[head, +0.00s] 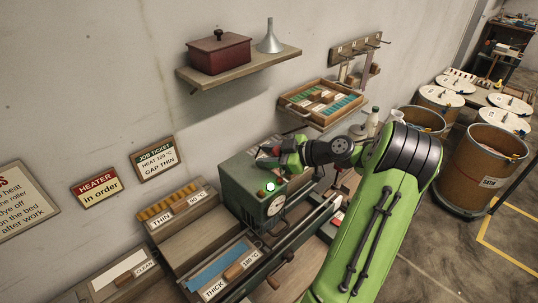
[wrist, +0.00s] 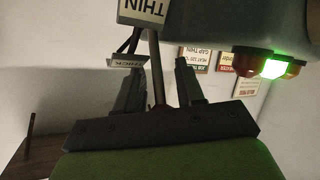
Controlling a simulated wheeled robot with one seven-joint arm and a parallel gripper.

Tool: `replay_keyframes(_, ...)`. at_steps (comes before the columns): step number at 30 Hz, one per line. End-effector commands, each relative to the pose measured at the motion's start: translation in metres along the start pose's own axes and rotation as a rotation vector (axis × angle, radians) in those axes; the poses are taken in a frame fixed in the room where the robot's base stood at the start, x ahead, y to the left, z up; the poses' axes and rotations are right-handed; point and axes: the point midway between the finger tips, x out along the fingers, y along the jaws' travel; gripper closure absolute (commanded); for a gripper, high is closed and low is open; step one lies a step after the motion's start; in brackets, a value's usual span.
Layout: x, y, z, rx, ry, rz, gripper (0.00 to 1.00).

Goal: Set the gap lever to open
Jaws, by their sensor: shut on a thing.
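The grey-green machine (head: 245,185) stands against the wall, with a round dial on its front. My gripper (head: 268,157) is at the machine's top; the arm hides much of the contact. In the wrist view my gripper (wrist: 160,67) has a thin dark rod (wrist: 155,75), seemingly the gap lever, between its two fingers. It is shut on this lever, though the gripping point is hard to see. An upside-down THIN plate (wrist: 143,10) and a smaller THICK plate (wrist: 127,62) are close by. No open mark is readable.
A green lamp is lit on the machine (head: 270,187); it also shows in the wrist view (wrist: 272,69). A wall sign (head: 157,158) reads GAP THIN. A shelf (head: 240,68) and a wooden tray (head: 322,104) jut out above. Labelled THIN and THICK boxes stand left.

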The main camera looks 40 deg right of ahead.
Motion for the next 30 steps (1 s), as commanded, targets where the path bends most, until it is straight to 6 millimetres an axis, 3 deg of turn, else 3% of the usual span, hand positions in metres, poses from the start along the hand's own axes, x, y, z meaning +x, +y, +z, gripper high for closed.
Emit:
replay_keyframes(13, 0.004, 0.004, -0.006, 0.019, -0.054, -0.029, 1.00)
replay_keyframes(30, 0.032, 0.023, -0.020, 0.175, -0.412, -0.210, 1.00)
